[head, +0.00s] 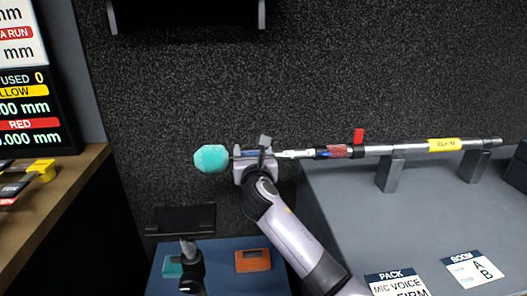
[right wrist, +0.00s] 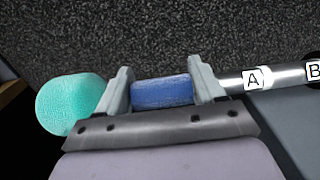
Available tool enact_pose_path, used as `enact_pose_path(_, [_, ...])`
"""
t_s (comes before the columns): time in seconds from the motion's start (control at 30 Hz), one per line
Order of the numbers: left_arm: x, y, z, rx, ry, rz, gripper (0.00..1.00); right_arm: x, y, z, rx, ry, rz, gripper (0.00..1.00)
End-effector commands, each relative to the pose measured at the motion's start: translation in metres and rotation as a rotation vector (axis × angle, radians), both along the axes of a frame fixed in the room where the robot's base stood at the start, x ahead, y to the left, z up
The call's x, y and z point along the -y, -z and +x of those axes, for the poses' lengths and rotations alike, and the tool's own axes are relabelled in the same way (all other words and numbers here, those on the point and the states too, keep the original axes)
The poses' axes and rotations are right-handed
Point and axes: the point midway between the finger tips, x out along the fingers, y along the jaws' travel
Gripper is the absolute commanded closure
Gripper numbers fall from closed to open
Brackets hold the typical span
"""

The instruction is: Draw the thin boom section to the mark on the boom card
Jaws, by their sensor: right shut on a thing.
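The boom (head: 400,148) lies level, its thick part with a yellow BOOM label on the grey top. Its thin section (head: 295,154) reaches left to a teal ball end (head: 210,158). My right gripper (head: 258,155) is shut on the blue grip of the thin section, beside the ball; the right wrist view shows the blue grip (right wrist: 163,92) between both fingers. There, tag A (right wrist: 253,79) is on the bare tube and tag B (right wrist: 314,70) is at the right edge. The boom card (head: 473,268) shows A and B; its small print is unreadable. My left gripper is not seen.
A red lever (head: 358,135) stands up at the boom's collar. Grey supports (head: 390,172) hold the boom. Another card, PACK (head: 397,284), lies on the grey top. A small black screen (head: 180,219) and an orange item (head: 253,261) are below left.

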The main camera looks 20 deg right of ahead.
Motion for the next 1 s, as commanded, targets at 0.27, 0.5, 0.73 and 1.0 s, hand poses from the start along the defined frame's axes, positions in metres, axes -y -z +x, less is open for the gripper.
enact_pose_path(0.27, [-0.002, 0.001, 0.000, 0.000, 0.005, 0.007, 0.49, 0.000, 0.001, 0.000, -0.001, -0.003, 0.001, 0.26])
enact_pose_path(0.5, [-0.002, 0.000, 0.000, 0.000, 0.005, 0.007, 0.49, 0.000, 0.001, -0.001, -0.001, -0.002, 0.000, 0.26])
enact_pose_path(0.73, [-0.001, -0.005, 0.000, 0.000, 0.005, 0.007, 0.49, -0.004, 0.000, -0.016, 0.000, -0.003, 0.000, 0.26])
enact_pose_path(1.0, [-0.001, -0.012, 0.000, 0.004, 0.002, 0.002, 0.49, -0.013, 0.000, -0.049, -0.002, -0.004, 0.000, 0.26])
